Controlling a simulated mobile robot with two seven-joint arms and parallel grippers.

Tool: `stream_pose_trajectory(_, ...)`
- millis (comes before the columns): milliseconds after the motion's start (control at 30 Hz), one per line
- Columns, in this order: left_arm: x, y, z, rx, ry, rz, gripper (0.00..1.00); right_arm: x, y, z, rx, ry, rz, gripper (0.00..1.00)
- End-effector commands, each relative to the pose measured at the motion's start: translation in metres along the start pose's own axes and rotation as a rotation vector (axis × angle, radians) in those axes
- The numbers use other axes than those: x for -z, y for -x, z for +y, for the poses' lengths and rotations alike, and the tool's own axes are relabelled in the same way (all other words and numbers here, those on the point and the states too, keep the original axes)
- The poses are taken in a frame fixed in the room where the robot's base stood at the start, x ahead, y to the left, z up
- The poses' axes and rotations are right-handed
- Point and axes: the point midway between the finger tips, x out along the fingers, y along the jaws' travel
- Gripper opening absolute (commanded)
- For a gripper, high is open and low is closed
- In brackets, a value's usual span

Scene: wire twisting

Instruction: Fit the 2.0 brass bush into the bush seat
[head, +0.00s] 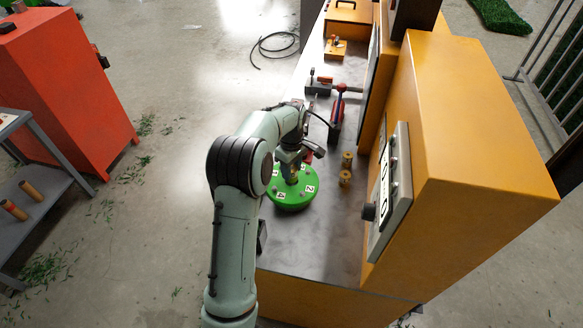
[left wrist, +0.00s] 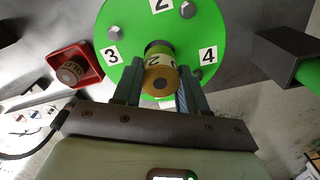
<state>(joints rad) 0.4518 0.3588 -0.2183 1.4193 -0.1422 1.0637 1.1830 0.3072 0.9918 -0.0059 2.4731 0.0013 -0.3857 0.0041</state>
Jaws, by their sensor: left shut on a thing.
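My left gripper (left wrist: 160,92) is shut on a brass bush (left wrist: 161,82) with dark markings that seem to include a 2. The bush is in front of the middle of a green disc (left wrist: 125,25), which has white number labels and grey bolts. A dark round part (left wrist: 157,46) shows at the disc's centre, just beyond the bush; I cannot tell whether the bush touches it. In the head view the left gripper (head: 291,163) points down over the green disc (head: 290,201) on the bench, and hides most of its centre. My right gripper is not in view.
Two brass bushes (head: 345,179) stand right of the disc. A yellow cabinet (head: 465,150) with a control panel (head: 391,195) borders the bench on the right. A red-and-blue tool (head: 337,110) stands further back.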

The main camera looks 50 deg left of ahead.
Motion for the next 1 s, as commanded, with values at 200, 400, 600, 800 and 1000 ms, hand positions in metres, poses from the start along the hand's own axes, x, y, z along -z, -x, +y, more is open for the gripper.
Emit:
stream_pose_trajectory(200,0.0,0.001,0.001,-0.001,0.0,0.0,0.03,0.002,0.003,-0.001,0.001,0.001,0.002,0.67)
stream_pose_trajectory(400,0.0,0.001,0.0,-0.001,0.0,0.0,0.03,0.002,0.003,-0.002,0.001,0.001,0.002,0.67)
stream_pose_trajectory(600,0.0,0.0,0.0,0.0,0.0,0.0,0.03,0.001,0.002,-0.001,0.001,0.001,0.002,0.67)
stream_pose_trajectory(800,0.0,-0.005,0.0,0.0,0.0,0.0,0.03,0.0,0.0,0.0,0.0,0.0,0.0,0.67)
stream_pose_trajectory(1000,0.0,-0.01,0.0,0.0,0.0,0.001,0.03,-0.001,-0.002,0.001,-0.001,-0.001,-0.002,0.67)
